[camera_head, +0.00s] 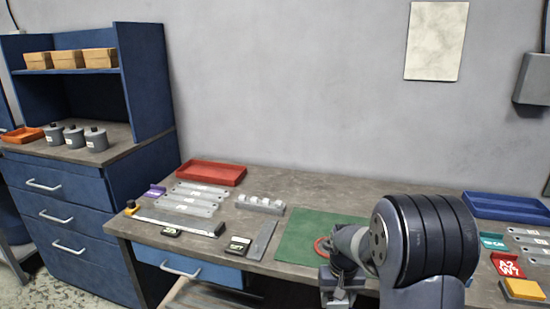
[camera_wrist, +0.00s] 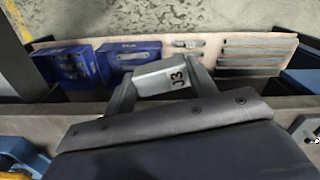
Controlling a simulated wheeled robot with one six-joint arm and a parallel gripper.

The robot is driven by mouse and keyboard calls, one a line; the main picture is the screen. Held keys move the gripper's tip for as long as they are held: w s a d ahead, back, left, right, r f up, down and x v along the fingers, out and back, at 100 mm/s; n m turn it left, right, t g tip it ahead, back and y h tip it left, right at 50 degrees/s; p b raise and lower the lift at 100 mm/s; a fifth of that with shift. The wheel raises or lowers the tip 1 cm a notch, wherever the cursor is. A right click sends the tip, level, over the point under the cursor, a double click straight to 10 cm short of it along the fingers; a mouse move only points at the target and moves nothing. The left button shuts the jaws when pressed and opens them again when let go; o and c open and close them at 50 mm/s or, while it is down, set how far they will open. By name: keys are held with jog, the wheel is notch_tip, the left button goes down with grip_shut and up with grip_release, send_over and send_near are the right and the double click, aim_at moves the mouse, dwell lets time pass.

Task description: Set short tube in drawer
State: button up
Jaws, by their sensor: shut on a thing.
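My gripper (camera_head: 338,288) hangs low at the front edge of the workbench, under the dark wrist of my arm. In the wrist view its two fingers (camera_wrist: 165,85) are shut on a grey block-like piece (camera_wrist: 155,82) marked "J3". This looks like the short tube, but its ends are not clear and the head view hides most of it. A blue drawer front (camera_head: 185,267) with a pale handle is under the bench at left. In the wrist view, a tan-floored tray or drawer (camera_wrist: 205,60) lies beyond the held piece; I cannot tell if it belongs to that front.
The tan floor holds blue bins (camera_wrist: 75,65) at left and several grey strips (camera_wrist: 250,55) at right. On the bench are a green mat (camera_head: 305,235), a red tray (camera_head: 211,173), a blue tray (camera_head: 505,207) and labelled metal parts. A blue cabinet (camera_head: 70,200) stands at left.

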jog(key=shift+w+a+f, duration=0.15)
jog(key=shift+a+f, duration=0.45)
jog(key=shift+f, duration=0.35)
jog(key=s+f, duration=0.4)
jog(key=f, duration=0.1)
